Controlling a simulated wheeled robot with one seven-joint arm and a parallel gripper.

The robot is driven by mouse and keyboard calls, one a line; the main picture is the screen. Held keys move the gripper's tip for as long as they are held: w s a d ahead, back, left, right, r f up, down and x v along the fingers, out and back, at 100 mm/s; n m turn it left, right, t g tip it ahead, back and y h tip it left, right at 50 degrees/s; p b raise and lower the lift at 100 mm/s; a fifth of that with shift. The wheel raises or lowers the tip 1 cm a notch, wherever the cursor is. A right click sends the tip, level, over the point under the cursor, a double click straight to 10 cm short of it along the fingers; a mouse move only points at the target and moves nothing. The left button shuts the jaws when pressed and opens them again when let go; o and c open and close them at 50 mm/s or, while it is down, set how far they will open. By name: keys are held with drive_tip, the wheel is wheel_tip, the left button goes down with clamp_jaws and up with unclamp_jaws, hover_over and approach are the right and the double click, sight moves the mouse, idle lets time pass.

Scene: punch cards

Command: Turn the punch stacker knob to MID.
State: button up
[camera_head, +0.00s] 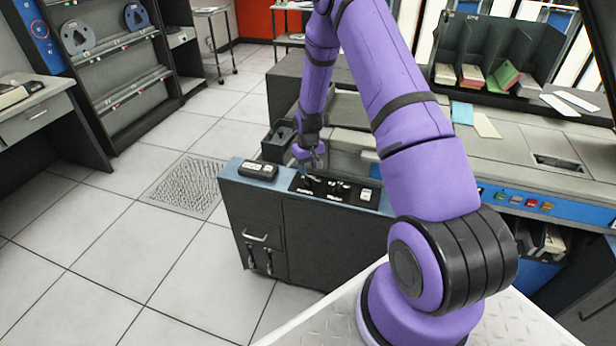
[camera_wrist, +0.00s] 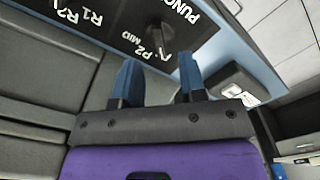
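The punch stacker knob (camera_wrist: 160,36) is a dark knob on a black label panel (camera_wrist: 105,12). The panel carries white lettering: PUNCH, P2, MID, R1 and R2. The knob sits close to P2, with MID just to its left; its pointer direction is hard to make out. My gripper (camera_wrist: 158,60) has its two blue fingers apart with nothing between them. The knob lies just beyond the fingertips, roughly in line with the gap. In the head view my gripper (camera_head: 312,166) points down over the panel (camera_head: 355,199), partly covering the small controls there.
A dark grey control box with a light switch unit (camera_head: 258,170) stands left of the panel on the grey cabinet (camera_head: 325,245). A black tray (camera_head: 279,141) is behind it. The machine's deck with card bins (camera_head: 500,55) extends right. Tiled floor is open at left.

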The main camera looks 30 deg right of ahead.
sight(308, 178)
drive_tip(key=shift+f, duration=2.25)
clamp_jaws()
